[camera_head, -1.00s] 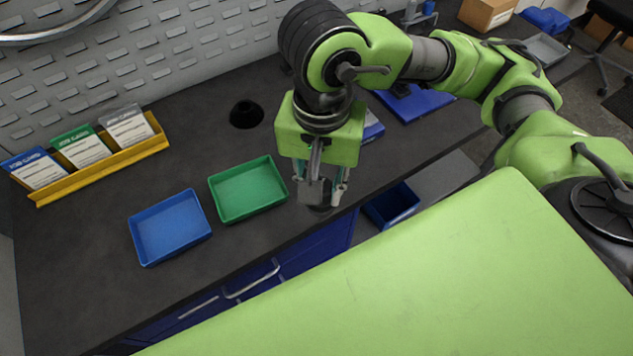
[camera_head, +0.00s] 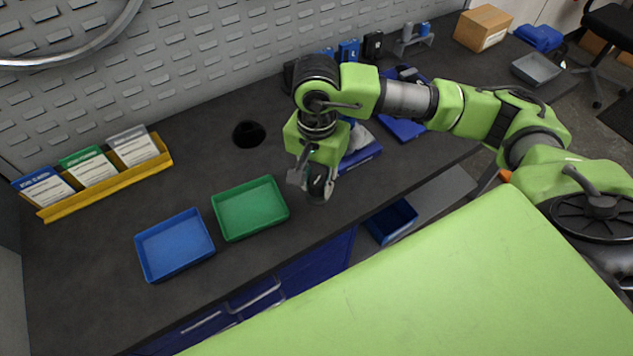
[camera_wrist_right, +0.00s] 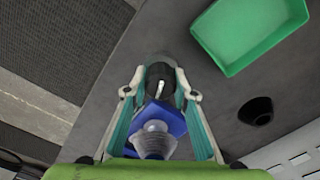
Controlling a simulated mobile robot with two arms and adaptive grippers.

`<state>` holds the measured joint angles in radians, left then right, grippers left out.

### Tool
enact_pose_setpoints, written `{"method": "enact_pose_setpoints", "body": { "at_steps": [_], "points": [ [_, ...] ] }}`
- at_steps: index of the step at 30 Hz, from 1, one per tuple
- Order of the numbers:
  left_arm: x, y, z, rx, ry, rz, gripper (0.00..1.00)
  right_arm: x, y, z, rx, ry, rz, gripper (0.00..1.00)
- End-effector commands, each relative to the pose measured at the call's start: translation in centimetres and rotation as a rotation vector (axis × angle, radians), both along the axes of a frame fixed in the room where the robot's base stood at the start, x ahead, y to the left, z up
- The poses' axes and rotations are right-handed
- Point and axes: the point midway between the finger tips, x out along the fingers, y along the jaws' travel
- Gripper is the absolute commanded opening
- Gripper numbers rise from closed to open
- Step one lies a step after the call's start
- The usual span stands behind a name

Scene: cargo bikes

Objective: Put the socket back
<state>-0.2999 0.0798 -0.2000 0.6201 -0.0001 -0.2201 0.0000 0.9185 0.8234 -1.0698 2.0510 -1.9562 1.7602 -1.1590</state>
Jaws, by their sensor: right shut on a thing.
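My right gripper (camera_head: 318,186) is shut on a small dark round piece, seemingly the socket (camera_wrist_right: 160,73), and holds it above the dark bench right of the green tray. In the right wrist view, both fingers of the right gripper (camera_wrist_right: 160,88) flank this dark cylinder, with a light pin-like part in front of it. In the head view the socket is mostly hidden by the fingers. My left gripper is not in view.
A green tray (camera_head: 250,237) and blue tray (camera_head: 175,278) stand left of the gripper. A black round cup (camera_head: 249,134) stands behind. A blue box (camera_head: 362,156) holding something whitish is just right of it. A yellow rack (camera_head: 105,193) stands far left.

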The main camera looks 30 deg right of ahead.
Motion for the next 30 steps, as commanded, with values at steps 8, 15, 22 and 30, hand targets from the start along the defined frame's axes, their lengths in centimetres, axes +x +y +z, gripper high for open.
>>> {"method": "enact_pose_setpoints", "body": {
  "at_steps": [8,15,22,30],
  "points": [
    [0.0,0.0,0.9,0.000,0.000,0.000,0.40,1.5,-0.7,-2.0,0.000,0.002,-0.002,0.00],
    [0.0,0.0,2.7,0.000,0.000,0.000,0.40,1.4,-0.6,-4.7,0.002,0.003,0.001,0.00],
    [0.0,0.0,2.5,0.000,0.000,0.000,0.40,1.5,-0.6,-5.0,0.002,-0.001,0.001,0.00],
    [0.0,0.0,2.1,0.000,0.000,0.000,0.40,1.5,-0.6,-5.3,0.001,0.000,0.001,0.42]
  ]
}}
